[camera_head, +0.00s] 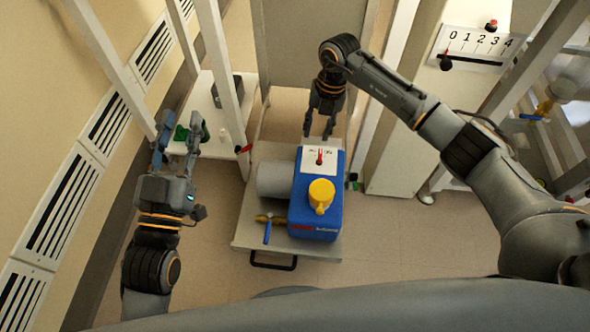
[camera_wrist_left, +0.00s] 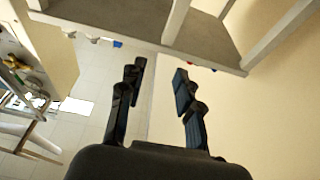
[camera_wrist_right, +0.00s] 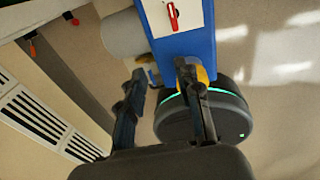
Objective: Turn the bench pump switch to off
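The blue bench pump (camera_head: 306,222) sits on a low cart. Its switch is a red knob (camera_head: 319,157) on a white plate (camera_head: 327,168) at the pump's far end. The red knob (camera_wrist_right: 172,14) also shows at the top of the right wrist view. A yellow knob or cap (camera_head: 321,193) is on top of the pump. My right gripper (camera_head: 318,137) is open and empty, just beyond the switch plate, pointing down. My left gripper (camera_head: 176,146) is open and empty, left of the cart. In the left wrist view its fingers are apart.
The cart (camera_head: 262,150) has uprights and a front handle (camera_head: 273,262). A valve with a blue lever (camera_head: 267,232) is beside the pump. A white side table (camera_head: 213,115) with a green item (camera_head: 182,133) stands at left. A scale panel marked 0 to 4 (camera_head: 474,48) is at upper right.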

